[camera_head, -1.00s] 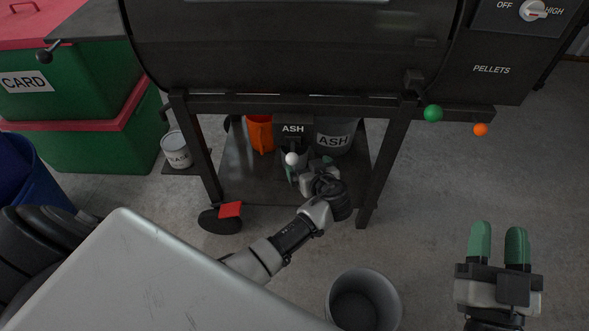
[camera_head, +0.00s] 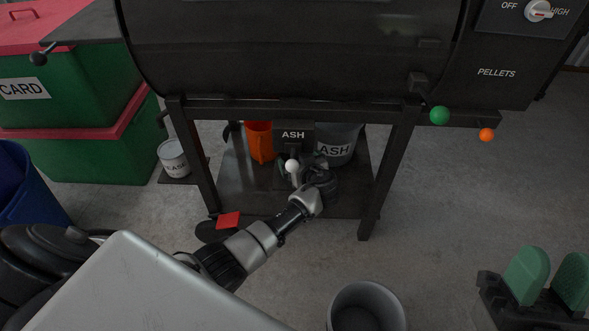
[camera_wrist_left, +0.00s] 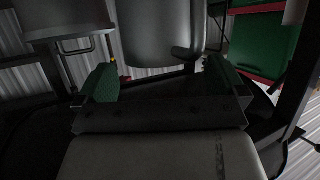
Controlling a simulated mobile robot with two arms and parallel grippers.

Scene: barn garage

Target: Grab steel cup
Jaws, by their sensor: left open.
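A grey metal cup-like vessel, which I take for the steel cup (camera_wrist_left: 160,32), fills the upper middle of the left wrist view. It appears beyond and between the green fingertips of my left gripper (camera_wrist_left: 158,84), which is open. I cannot tell whether they touch it. In the head view my left gripper (camera_head: 301,174) is under the grill, just below the dark ASH box (camera_head: 293,136); the arm and fingers hide most of the cup there. My right gripper (camera_head: 549,277) is open and empty at the lower right.
The grill's legs (camera_head: 391,165) and lower shelf (camera_head: 238,190) frame the left arm. A grey ASH bucket (camera_head: 338,143) and an orange container (camera_head: 261,142) stand behind. A white ball (camera_head: 292,166) shows near the gripper.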

